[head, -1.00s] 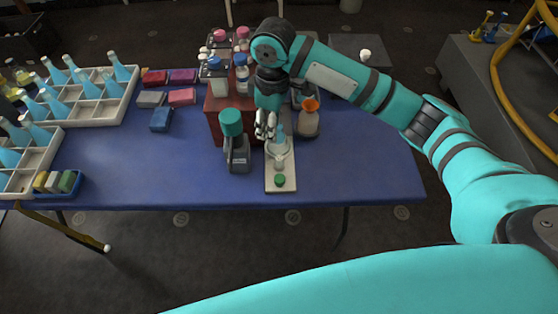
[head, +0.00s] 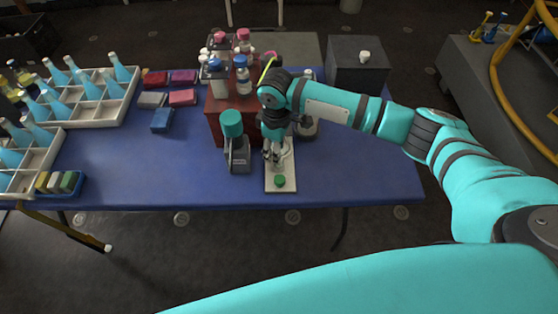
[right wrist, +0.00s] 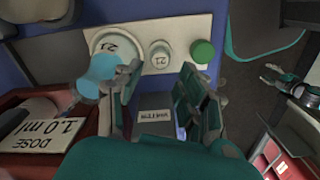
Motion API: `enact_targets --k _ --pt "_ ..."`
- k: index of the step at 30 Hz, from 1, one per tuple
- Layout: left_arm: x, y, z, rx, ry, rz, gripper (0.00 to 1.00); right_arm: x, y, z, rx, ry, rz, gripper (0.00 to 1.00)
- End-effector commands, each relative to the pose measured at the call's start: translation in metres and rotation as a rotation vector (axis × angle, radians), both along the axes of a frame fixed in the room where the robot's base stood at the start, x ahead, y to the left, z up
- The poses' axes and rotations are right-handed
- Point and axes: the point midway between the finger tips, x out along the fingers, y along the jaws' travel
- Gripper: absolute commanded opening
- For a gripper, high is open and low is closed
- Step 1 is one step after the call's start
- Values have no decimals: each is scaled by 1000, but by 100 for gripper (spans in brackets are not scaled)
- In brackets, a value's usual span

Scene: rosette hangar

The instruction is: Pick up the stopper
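A small round green stopper (head: 280,181) lies on the near end of the white board (head: 291,183) on the blue table. In the right wrist view the green stopper (right wrist: 203,52) is at the top, beside a small white numbered disc (right wrist: 160,54). My right gripper (head: 273,155) is over the board, behind the stopper and apart from it. Its fingers (right wrist: 162,92) stand apart with nothing held between them. A light-blue flask (right wrist: 97,76) is close beside one finger; the gripper hides most of it in the head view. My left gripper is not visible.
A grey device with a teal top (head: 232,124) stands left of the board. A dark red box (head: 216,131) bearing several bottles is behind it. Racks of blue bottles (head: 84,111) fill the table's left.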

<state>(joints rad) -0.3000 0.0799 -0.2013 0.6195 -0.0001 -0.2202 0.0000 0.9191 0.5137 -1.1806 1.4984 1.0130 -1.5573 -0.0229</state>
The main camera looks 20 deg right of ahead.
Motion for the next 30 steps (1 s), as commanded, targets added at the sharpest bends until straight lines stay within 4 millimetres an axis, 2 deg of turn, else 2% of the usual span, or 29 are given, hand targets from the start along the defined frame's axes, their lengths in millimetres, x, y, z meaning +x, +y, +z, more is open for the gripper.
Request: enact_targets --k 9,17,18,24,30 --pt "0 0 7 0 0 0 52 -3 -6 -43 -2 3 -1 39" --pt "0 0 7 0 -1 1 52 -3 -6 -48 -2 1 0 39" --pt "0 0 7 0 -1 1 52 -3 -6 -48 -2 1 0 38" --pt "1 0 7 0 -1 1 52 -3 -6 -47 -2 1 0 12" --pt "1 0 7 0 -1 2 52 -3 -6 -47 -2 1 0 9"
